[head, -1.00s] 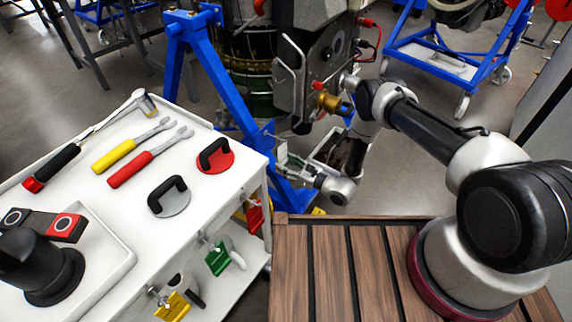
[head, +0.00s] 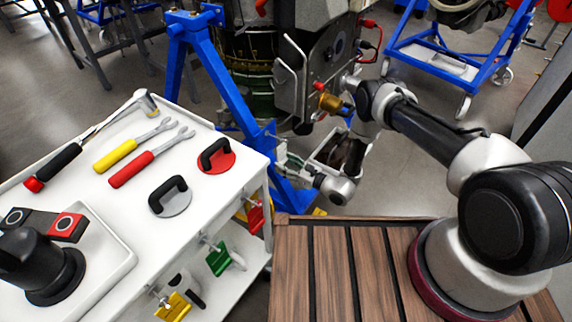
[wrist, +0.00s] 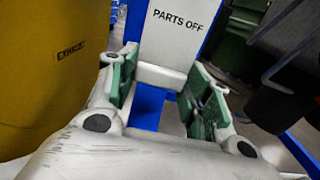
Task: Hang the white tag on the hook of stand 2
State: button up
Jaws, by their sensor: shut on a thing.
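The white tag (wrist: 178,35), printed "PARTS OFF", shows at the top of the wrist view. My gripper (wrist: 165,78) has its green-padded fingers on either side of the tag's near end and is shut on it. In the head view my gripper (head: 298,163) is low beside a blue stand (head: 228,85) that carries an engine; the tag is not clear there. A blue upright (wrist: 147,108) shows behind and below the tag in the wrist view. I cannot make out a hook or a stand number.
A white trolley (head: 120,205) at left holds wrenches, a hammer-like tool and two handled discs. Coloured padlock-like pieces hang at its side. A large yellow body (wrist: 50,75) fills the wrist view's left. Another blue stand (head: 440,60) is at the back right.

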jog(key=shift+a, duration=0.1)
jog(key=o, duration=1.5)
jog(key=shift+o, duration=0.9)
jog(key=v, duration=0.7)
